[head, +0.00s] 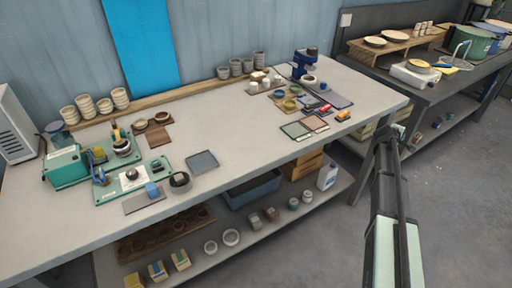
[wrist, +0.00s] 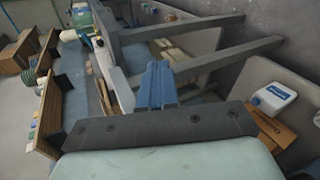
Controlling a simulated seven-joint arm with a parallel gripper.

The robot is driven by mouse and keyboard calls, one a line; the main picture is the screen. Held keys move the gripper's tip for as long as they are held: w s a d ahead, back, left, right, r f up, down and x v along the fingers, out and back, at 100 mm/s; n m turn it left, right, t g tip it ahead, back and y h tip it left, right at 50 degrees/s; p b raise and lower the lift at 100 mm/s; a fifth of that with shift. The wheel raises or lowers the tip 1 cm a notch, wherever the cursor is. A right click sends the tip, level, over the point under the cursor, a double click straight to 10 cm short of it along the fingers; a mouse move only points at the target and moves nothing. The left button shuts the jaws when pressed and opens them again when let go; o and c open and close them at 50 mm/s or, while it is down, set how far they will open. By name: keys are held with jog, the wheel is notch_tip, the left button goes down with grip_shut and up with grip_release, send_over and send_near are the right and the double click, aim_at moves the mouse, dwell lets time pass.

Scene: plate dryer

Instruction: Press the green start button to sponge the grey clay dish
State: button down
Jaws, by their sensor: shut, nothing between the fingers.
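A green machine (head: 70,166) with a teal base plate (head: 108,186) sits at the left end of the long grey workbench (head: 240,150). A round dark-and-light piece stands on it, and a white disc with a dark centre (head: 131,174) lies on the plate. A green start button is too small to make out. My gripper (wrist: 158,68) is shut and empty, off the bench's right end, far from the machine.
Small tools, colored pots and tiles crowd the bench's right half, near a blue device (head: 305,62). Stacked cups (head: 90,105) line the back. A lower shelf holds a blue tub (head: 252,190) and a white jug (head: 327,176). A second bench (head: 440,85) stands right.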

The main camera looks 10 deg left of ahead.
jog(key=w+a+r+n+t, duration=0.15)
jog(key=w+a+r, duration=0.25)
jog(key=a+r, duration=0.7)
jog(key=a+n, duration=0.1)
jog(key=a, duration=0.5)
jog(key=s+a+n+y, duration=0.1)
jog(key=a, duration=0.6)
jog(key=s+a+r+n, duration=0.1)
jog(key=a, duration=0.6)
jog(key=shift+s+a+y, duration=0.2)
jog(key=shift+a+y, duration=0.05)
jog(key=shift+y, duration=0.15)
jog(key=s+a+r+n+y, duration=0.1)
jog(key=s+a, duration=0.3)
jog(key=a, duration=0.5)
jog(key=s+a+r+n, duration=0.1)
jog(key=s+a+r, duration=0.15)
jog(key=a, duration=0.75)
notch_tip(320, 180, up, 6)
jog(key=n+g+y, duration=0.2)
jog(key=n+y, duration=0.2)
jog(key=n, duration=0.3)
send_over(154, 165)
jog(key=shift+f, duration=0.15)
jog(key=shift+f, duration=4.35)
